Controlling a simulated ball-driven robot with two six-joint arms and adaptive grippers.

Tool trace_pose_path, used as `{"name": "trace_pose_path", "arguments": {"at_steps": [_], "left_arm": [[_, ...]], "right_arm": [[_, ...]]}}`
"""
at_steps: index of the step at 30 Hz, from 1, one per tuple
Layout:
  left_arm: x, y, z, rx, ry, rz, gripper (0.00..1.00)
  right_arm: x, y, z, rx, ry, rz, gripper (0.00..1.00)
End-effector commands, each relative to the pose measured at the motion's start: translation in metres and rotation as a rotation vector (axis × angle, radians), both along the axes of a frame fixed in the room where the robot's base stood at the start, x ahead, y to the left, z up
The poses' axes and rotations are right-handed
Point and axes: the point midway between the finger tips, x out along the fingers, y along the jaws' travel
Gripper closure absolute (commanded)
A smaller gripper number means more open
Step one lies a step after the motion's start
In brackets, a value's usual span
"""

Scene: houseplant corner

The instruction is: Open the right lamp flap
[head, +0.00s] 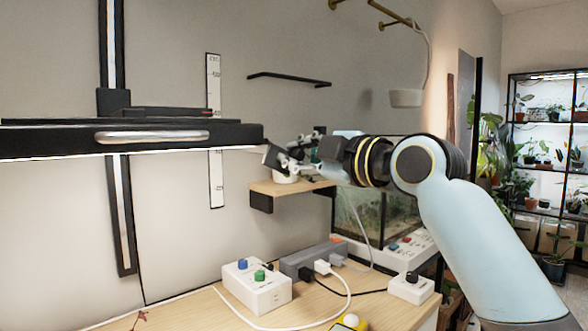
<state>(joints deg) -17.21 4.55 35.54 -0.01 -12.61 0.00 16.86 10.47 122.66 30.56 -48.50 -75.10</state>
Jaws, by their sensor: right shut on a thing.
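A long black lamp (60,137) hangs level on the left, with a silver bar handle (152,137) on its front and a bright lower edge. The right lamp flap (247,134) appears as the dark part at the lamp's right end; its exact outline is hard to tell. My right gripper (274,157) reaches in from the right to just beside and below that end. It is shut on a small dark part there, seemingly the flap's edge. The fingers partly hide the contact. My left gripper is out of view.
Behind and below the gripper are a wooden shelf (262,187) with a white pot (285,178) and a glass tank (378,215). The table holds a white switch box (257,287), a grey power strip (313,257) and cables. A vertical rail (122,215) and ruler (215,180) are at the wall.

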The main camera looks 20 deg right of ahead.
Motion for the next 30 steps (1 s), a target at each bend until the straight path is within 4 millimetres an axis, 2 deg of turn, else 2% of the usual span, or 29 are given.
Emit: {"name": "trace_pose_path", "arguments": {"at_steps": [12,28,29,30], "left_arm": [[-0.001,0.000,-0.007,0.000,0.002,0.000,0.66],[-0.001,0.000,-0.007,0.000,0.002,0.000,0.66],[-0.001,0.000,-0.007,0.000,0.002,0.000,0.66],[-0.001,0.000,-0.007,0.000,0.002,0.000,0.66]], "right_arm": [[0.001,-0.003,0.009,-0.167,-0.061,0.001,1.00],[0.001,-0.003,0.011,-0.186,-0.069,0.002,1.00],[0.001,-0.003,0.011,-0.186,-0.069,0.002,0.86],[0.001,-0.003,0.011,-0.186,-0.069,0.002,0.81]]}}
